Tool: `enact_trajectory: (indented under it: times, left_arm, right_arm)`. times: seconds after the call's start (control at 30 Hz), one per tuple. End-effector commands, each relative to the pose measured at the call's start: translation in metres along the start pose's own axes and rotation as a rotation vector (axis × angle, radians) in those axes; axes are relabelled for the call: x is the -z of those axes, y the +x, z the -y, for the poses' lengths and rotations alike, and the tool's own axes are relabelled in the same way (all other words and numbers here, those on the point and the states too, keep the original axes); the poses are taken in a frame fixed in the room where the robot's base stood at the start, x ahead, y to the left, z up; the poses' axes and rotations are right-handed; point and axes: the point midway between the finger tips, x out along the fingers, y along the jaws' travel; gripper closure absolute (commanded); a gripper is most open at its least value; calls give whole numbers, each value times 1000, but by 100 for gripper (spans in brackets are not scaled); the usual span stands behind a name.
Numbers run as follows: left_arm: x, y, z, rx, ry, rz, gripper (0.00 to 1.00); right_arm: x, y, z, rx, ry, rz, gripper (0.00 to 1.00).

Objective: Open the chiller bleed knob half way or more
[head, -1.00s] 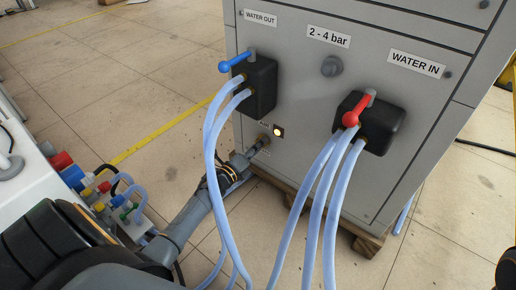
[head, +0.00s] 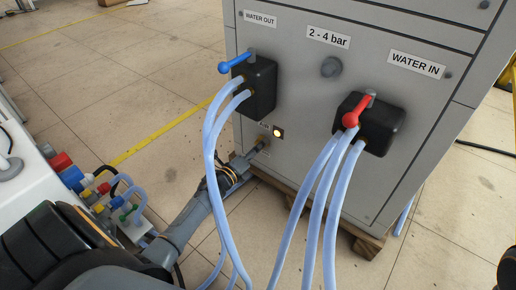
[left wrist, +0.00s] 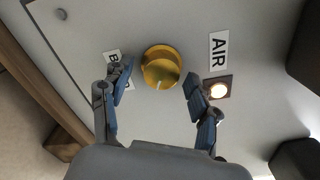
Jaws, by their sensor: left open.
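The bleed knob is a round brass-yellow knob (left wrist: 161,66) on the grey panel in the left wrist view. It sits between a partly hidden label starting with B (left wrist: 113,57) and a lit square lamp (left wrist: 218,88). In the head view the knob (head: 262,139) is small, low on the cabinet front. My left gripper (left wrist: 157,84) is open, with one finger on each side of the knob and the tips close to it. I cannot tell whether they touch it. In the head view my left gripper (head: 253,152) reaches the panel just below the knob. My right gripper is not in view.
The grey cabinet (head: 300,75) stands on a wooden pallet (head: 366,245). Pale blue hoses (head: 216,160) hang from a black block with a blue lever (head: 238,62), close by my left arm. More hoses hang below a red lever (head: 352,112) on the right.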

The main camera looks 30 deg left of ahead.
Motion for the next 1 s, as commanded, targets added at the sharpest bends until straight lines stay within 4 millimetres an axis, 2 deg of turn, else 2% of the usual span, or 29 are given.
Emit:
enact_trajectory:
  times: [0.13, 0.23, 0.5, 0.7, 0.83, 1.0]
  left_arm:
    - [0, -6, -1, -1, 0, 0, 39]
    - [1, -19, -2, -2, 0, -1, 39]
    - [1, -76, -1, -2, -2, -2, 39]
    - [1, -108, 0, -1, -2, -1, 39]
    - [1, -118, 0, 0, -1, -1, 39]
    - [0, -120, 0, 1, 0, -1, 39]
  right_arm:
    - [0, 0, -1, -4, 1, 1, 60]
    - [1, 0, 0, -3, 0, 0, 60]
    - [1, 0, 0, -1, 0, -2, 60]
    - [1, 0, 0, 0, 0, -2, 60]
    - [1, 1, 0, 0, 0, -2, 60]
    - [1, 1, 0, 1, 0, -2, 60]
